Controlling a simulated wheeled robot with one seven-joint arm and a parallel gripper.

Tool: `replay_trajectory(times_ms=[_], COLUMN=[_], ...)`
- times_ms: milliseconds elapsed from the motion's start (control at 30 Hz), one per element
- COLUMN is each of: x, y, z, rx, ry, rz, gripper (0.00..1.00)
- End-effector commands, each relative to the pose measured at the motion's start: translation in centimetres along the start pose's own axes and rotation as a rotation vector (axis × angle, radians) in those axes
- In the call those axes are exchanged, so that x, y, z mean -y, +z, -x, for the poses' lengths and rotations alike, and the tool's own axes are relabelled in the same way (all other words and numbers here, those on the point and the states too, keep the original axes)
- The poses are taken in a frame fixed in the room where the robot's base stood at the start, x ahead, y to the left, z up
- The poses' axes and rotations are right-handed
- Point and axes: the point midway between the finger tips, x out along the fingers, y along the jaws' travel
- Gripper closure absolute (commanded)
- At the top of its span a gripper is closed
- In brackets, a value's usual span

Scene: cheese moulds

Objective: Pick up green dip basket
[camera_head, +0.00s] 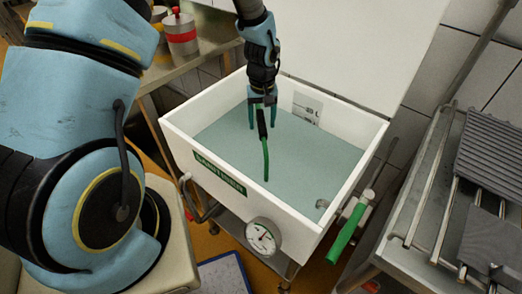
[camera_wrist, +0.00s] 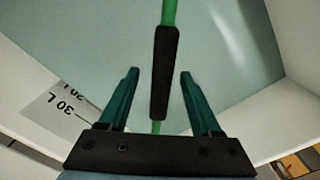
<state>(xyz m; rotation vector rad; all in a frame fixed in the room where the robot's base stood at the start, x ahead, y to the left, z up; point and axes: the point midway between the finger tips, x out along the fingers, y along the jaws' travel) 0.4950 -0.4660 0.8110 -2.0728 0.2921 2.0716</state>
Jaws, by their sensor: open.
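The green dip basket shows as a green rod (camera_head: 265,160) with a black grip (camera_head: 262,122), standing in the white vat of blue-green liquid. Only the handle is visible; I cannot see the basket part. My gripper (camera_head: 262,124) is above the vat with its two teal fingers open, pointing down. In the wrist view, the black grip (camera_wrist: 165,75) lies between the spread fingers of my gripper (camera_wrist: 160,74), with a visible gap on both sides. The green rod (camera_wrist: 169,12) runs on from the grip towards the top of that view.
The white vat (camera_head: 212,166) has a dial gauge (camera_head: 263,236) and a green-handled valve (camera_head: 347,233) on its outside. A metal rack table (camera_head: 405,215) stands at right. A steel pot with a red band (camera_head: 181,36) stands on the left table. The vat's walls surround the handle.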

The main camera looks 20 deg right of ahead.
Motion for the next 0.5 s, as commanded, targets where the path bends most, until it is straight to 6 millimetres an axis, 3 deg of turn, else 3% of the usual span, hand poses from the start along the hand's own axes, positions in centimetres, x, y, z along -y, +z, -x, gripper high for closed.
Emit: replay_trajectory(times_ms=[267,500], x=[0.2,0.2], y=[0.0,-0.1], z=[-3.1,-3.7], rx=[0.002,0.000], ry=[-0.001,0.000], rz=[-0.001,-0.001], gripper=[0.35,0.35])
